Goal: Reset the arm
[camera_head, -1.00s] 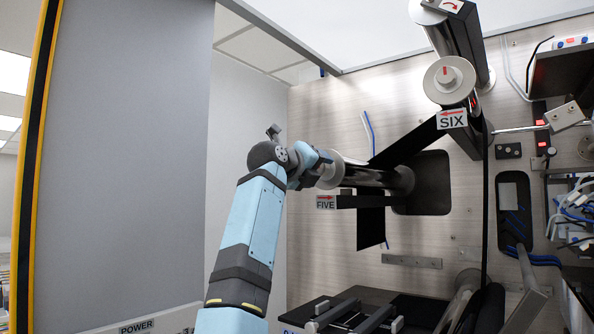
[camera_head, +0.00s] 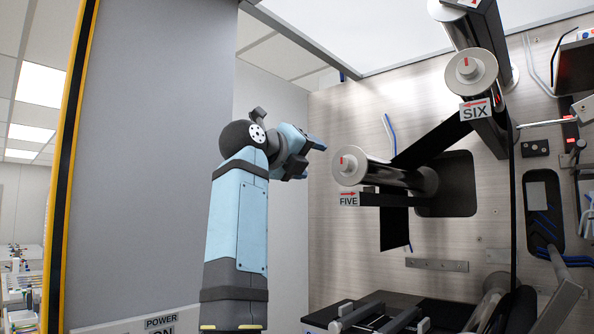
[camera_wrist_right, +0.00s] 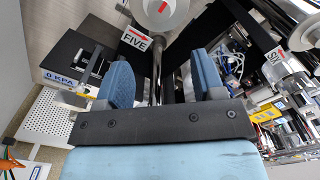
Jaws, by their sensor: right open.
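My right arm rises from the bottom of the head view. Its right gripper (camera_head: 308,160) is open and empty, pointing right, a short way left of the end of the FIVE roller (camera_head: 352,166). I see a gap between fingers and roller. In the right wrist view the two blue fingers (camera_wrist_right: 164,76) stand apart. There the FIVE roller's white end (camera_wrist_right: 160,10) lies beyond them at the top, with nothing held between them. My left gripper is in neither view.
The SIX roller (camera_head: 470,72) stands up and to the right, with black web (camera_head: 432,140) running between the rollers. A grey panel (camera_head: 160,150) with a yellow-and-black edge stands behind and left of my arm. A dark platform (camera_head: 400,312) lies low in the machine.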

